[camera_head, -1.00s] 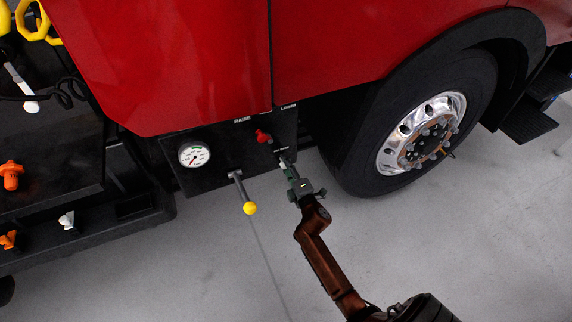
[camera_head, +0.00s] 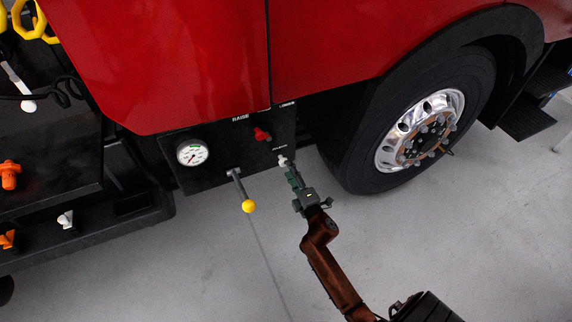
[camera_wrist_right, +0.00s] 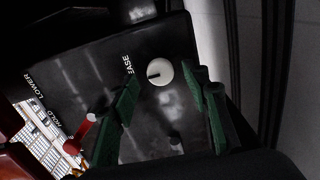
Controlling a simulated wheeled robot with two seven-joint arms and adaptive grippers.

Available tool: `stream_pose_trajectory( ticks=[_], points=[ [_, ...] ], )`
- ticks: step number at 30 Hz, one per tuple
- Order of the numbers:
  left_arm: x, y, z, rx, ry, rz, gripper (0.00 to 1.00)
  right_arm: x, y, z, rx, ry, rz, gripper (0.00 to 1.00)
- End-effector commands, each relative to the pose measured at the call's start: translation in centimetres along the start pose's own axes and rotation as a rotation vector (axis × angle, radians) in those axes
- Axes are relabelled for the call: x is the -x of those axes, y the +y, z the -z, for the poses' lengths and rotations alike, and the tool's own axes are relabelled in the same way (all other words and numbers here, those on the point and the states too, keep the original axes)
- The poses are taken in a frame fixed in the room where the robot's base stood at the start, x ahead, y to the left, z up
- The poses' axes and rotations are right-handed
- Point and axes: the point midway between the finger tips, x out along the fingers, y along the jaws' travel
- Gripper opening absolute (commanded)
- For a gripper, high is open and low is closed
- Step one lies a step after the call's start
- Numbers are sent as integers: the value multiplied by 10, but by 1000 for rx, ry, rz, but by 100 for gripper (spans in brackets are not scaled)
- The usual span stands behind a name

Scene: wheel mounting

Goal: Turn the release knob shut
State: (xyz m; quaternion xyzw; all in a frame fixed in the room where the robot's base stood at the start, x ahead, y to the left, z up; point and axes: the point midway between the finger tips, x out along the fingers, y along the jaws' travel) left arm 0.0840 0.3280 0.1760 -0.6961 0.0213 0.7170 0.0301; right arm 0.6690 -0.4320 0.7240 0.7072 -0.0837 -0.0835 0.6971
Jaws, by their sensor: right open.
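The release knob (camera_head: 283,160) is a small white knob at the right end of the black control panel (camera_head: 210,176). In the right wrist view, the round knob (camera_wrist_right: 159,72) has a short dark mark on its face pointing left, beside lettering that ends in "EASE". My right gripper (camera_head: 292,176) is open and just in front of the knob, apart from it. My left gripper is out of view.
The truck wheel (camera_head: 420,130) is to the right, below the red bodywork (camera_head: 170,60). The grey floor (camera_head: 430,230) in front is clear.

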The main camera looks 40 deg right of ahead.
Motion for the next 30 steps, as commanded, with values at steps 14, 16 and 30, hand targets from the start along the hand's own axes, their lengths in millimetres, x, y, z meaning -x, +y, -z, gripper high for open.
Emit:
stream_pose_trajectory(
  ticks=[14,16,30],
  points=[
    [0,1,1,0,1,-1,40,67,0,0,-1,0,0,43],
    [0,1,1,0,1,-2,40,68,0,0,-1,0,0,43],
    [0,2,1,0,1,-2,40,68,0,0,-1,0,0,43]
  ],
)
